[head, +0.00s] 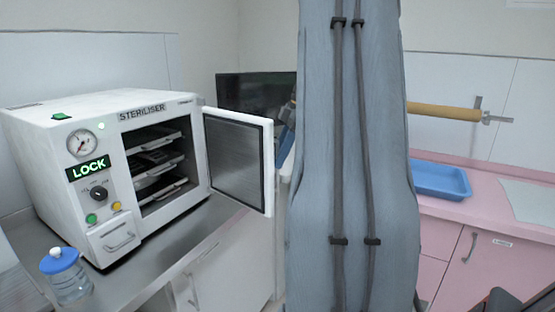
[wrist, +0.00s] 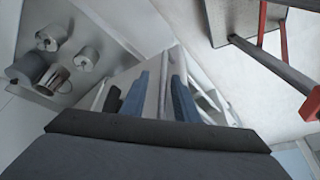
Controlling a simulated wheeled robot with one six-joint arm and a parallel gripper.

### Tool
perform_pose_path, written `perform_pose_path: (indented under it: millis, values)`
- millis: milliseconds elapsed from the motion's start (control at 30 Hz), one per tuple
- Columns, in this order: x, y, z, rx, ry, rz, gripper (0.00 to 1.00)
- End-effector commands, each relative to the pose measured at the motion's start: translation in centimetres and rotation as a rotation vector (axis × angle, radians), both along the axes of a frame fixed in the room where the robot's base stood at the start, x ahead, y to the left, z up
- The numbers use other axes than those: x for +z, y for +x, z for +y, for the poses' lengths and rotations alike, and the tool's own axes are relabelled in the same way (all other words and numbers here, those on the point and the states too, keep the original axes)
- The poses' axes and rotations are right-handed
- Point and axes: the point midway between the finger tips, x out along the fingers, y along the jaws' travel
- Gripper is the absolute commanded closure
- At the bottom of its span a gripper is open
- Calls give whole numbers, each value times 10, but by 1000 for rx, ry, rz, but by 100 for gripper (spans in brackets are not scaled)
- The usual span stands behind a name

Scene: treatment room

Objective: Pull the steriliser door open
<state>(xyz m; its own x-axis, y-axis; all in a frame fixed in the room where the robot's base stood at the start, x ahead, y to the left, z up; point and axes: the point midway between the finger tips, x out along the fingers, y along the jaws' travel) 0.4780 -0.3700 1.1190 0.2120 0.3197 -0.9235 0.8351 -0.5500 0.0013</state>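The white steriliser (head: 100,130) stands on a grey metal counter at the left in the head view. Its door (head: 240,160) is open, swung out to the right, and the front opening with loaded shelves shows. A green display reads LOCK. My gripper is mostly hidden behind my arm in the head view; only a blue and dark part shows just right of the door.
A clear bottle with a blue lid (head: 68,275) stands on the counter (head: 160,262) before the steriliser. A blue tray (head: 440,180) sits on the pink counter at the right. Metal canisters (wrist: 52,38) stand at upper left in the wrist view; a red-and-grey frame (wrist: 265,55) is upper right.

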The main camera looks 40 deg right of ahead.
Motion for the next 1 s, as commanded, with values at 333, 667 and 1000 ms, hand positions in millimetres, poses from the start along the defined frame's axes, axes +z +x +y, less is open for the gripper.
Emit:
perform_pose_path:
  millis: [333, 667, 1000]
  values:
    - [50, -10, -17, 2, -2, -2, 72]
    - [64, -14, -21, 3, -1, -1, 72]
    - [63, -14, -21, 2, 0, 0, 72]
